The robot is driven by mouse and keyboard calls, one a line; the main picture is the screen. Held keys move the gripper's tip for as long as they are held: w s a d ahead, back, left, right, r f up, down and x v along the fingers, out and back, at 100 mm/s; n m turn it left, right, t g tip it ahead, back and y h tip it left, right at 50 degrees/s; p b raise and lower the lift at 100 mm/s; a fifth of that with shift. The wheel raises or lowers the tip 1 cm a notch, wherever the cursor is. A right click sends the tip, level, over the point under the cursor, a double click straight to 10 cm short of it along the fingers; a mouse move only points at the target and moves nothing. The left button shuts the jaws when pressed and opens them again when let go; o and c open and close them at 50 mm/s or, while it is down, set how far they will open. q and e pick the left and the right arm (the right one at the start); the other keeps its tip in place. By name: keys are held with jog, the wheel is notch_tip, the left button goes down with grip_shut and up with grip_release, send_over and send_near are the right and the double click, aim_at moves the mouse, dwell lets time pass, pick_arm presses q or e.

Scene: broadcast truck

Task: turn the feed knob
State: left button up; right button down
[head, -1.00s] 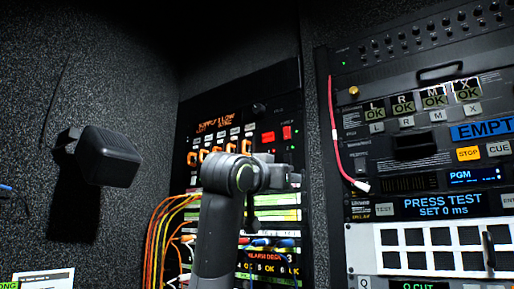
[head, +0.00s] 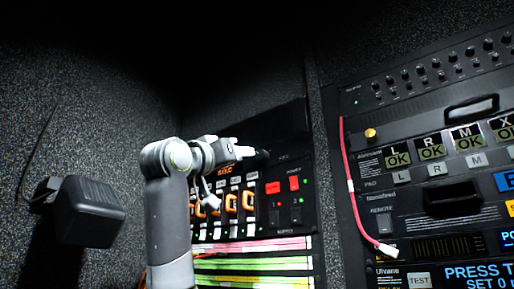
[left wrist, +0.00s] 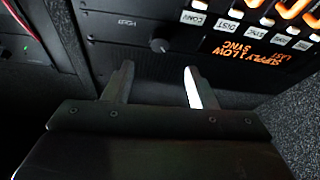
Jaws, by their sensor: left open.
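A small dark round knob (left wrist: 160,45) sits on the black panel in the left wrist view, beside an orange text display (left wrist: 245,58). I cannot read a feed label on it. My left gripper (left wrist: 157,75) is open and empty. The knob appears just beyond its fingertips, between them in the picture, with no contact visible. In the head view my left gripper (head: 250,156) is at the top of the left rack panel and largely covers the knob's area. My right gripper is in neither view.
Orange-lit switches (head: 231,201) and red switches (head: 273,187) lie below the gripper. A pink cable (head: 352,190) hangs along the right rack, near a gold knob (head: 370,134). A dark box-shaped unit (head: 93,208) projects from the left wall.

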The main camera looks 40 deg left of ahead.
aim_at(259, 156)
pick_arm(q)
jog(key=p+x, duration=0.5)
jog(key=x, duration=0.3)
jog(key=shift+w+r, duration=0.25)
jog(key=shift+r, duration=0.05)
jog(key=shift+w+a+r+p, duration=0.1)
jog(key=shift+w+a+p, duration=0.15)
jog(key=shift+w, duration=0.5)
jog(key=shift+d, duration=0.1)
jog(key=c, duration=1)
jog(key=shift+o, duration=0.2)
